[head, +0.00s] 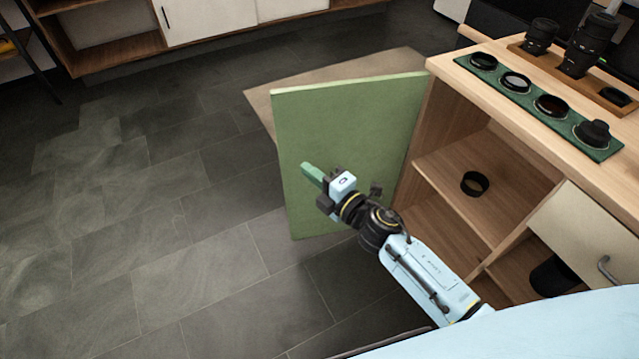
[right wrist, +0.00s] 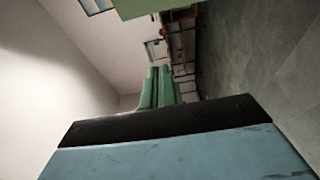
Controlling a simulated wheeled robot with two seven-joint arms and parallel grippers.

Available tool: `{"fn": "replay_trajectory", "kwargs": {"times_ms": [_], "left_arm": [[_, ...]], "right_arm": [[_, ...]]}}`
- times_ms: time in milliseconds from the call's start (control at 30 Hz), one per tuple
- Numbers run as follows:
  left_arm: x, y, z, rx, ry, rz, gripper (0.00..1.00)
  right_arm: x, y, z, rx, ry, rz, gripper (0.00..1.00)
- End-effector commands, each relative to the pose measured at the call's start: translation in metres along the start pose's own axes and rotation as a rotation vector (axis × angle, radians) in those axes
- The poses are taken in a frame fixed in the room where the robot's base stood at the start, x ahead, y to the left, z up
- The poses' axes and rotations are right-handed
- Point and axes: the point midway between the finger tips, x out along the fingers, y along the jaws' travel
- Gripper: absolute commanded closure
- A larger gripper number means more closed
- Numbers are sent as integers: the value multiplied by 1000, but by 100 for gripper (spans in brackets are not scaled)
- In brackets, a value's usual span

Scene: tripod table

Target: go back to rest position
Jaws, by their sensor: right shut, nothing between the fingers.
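My right gripper (head: 311,174) is in front of the open green cabinet door (head: 352,115) in the head view, its green fingers together and empty. In the right wrist view the green fingers (right wrist: 158,88) also lie together with nothing between them. The gripper points up and to the left, and I cannot tell its exact distance from the door. My left gripper is in neither view.
The wooden cabinet (head: 440,120) stands at the right, with a dark ring (head: 474,183) on its shelf. A green mat (head: 500,88) on top holds several lens parts. Another dark lens (head: 578,50) stands behind. Dark floor (head: 150,220) is clear at left.

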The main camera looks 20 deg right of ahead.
Motion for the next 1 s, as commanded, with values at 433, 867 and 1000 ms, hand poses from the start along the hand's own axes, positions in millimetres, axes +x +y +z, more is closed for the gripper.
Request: {"fn": "replay_trajectory", "kwargs": {"times_ms": [433, 867, 1000], "left_arm": [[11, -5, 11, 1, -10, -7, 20], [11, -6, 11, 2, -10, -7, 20], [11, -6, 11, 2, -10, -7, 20]], "right_arm": [[-37, 0, -19, -1, 0, 1, 100], [-92, -80, 37, 418, -356, -211, 100], [-163, -154, 59, 766, -677, -401, 100]]}}
